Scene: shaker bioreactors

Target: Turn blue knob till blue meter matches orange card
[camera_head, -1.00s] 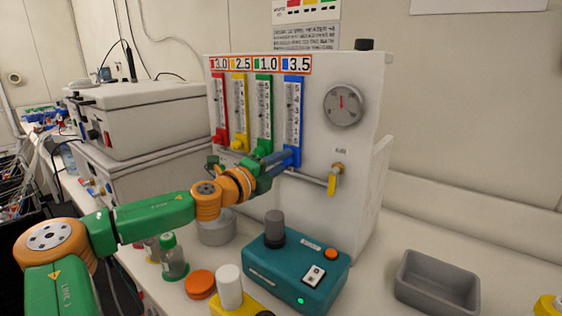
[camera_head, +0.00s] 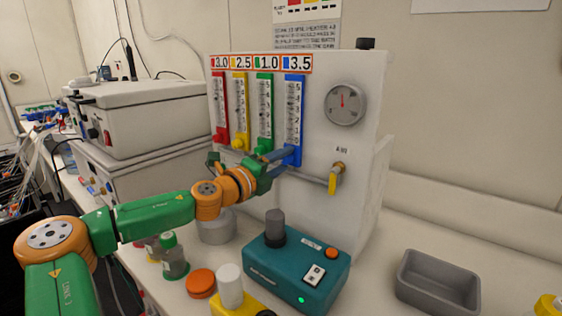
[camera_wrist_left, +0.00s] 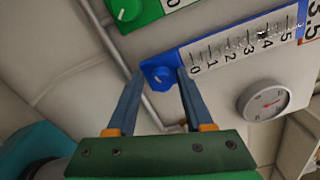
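The blue meter (camera_head: 293,112) is the rightmost of the meters on the white panel. The orange-framed card (camera_head: 296,64) above it reads 3.5. The blue knob (camera_wrist_left: 160,76) is at the 0 end of the blue scale (camera_wrist_left: 240,50) in the left wrist view. My left gripper (camera_wrist_left: 160,72) is open, with one finger on each side of the knob; I cannot tell if they touch it. In the head view, the left gripper (camera_head: 278,157) is just below the blue meter, and its fingers partly hide the knob area. The float level is too small to read. My right gripper is out of view.
The green knob (camera_wrist_left: 126,9) is beside the blue one. A pipe with a yellow-handled valve (camera_head: 333,181) and a round gauge (camera_head: 344,104) are on the panel. A teal device (camera_head: 298,272) stands below, with a grey tray (camera_head: 437,282) at right.

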